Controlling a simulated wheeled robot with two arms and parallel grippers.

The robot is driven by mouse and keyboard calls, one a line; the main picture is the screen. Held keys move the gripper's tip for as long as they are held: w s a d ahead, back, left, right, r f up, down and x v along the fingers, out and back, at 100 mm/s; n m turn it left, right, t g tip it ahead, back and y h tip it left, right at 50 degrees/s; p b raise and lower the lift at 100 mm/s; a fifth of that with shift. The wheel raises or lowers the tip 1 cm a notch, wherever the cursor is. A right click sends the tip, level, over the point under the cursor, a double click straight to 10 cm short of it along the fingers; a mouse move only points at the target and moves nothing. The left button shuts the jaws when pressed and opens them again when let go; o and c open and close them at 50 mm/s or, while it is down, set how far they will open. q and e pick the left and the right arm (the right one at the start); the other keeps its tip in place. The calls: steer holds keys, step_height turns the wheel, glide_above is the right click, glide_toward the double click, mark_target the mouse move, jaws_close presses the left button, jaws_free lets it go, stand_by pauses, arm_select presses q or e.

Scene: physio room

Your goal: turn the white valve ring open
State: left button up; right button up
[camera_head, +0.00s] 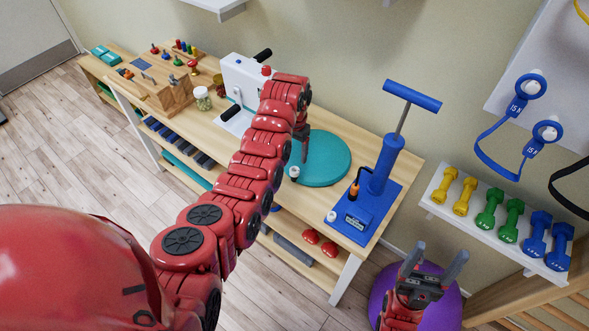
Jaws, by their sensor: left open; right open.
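A small white round piece (294,172) sits at the front left edge of the teal disc (328,160) on the wooden table. I cannot tell for certain which is the valve ring; both are small here. My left gripper (303,148) points down over the disc's left edge, just above and behind the first white piece. It is open, and my arm partly hides it. My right gripper (439,256) is open and empty, fingers up, right of the table.
The pump's upright handle (412,95) stands right of the disc. A white device (241,82) with black handles and a jar (202,98) stand left. A dumbbell shelf (500,222) is on the right wall. A purple ball (443,310) lies behind my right gripper.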

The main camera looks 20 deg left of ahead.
mark_target(295, 168)
arm_select(q)
steer(key=shift+f, duration=4.1)
jaws_close()
